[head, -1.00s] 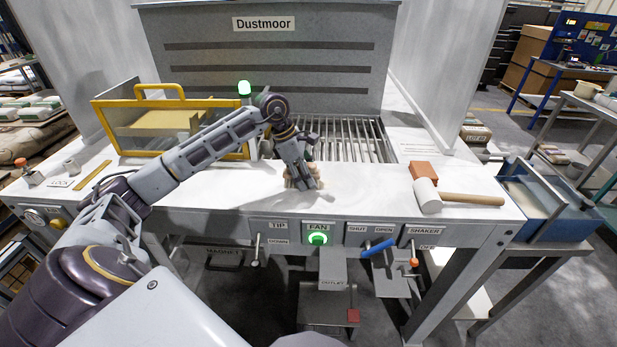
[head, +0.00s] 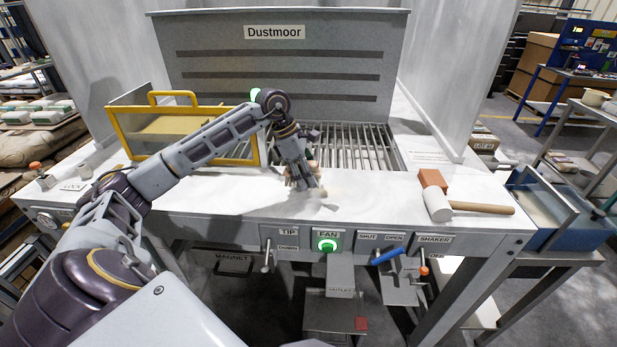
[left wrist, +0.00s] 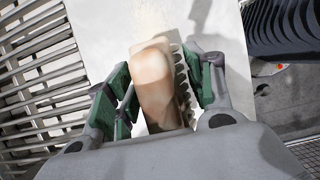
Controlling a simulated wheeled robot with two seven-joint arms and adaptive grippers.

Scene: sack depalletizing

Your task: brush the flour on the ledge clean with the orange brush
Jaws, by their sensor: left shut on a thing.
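My left gripper (head: 304,184) is low over the white front ledge (head: 220,190), just in front of the grate. In the left wrist view the left gripper (left wrist: 158,100) is shut on a brush (left wrist: 155,80) with a pale tan-orange rounded back and bristles along its right side. In the head view the fingers mostly hide the brush. A faint cream patch of flour (left wrist: 145,22) shows on the ledge beyond the brush in the wrist view. I cannot tell whether the bristles touch the ledge. My right gripper is not in view.
The bar grate (head: 350,150) lies behind the ledge. A yellow-framed guard (head: 130,137) stands at left. A mallet (head: 438,205) and a brick-orange block (head: 432,179) lie at right. Levers and a green-lit fan button (head: 327,245) are on the front panel.

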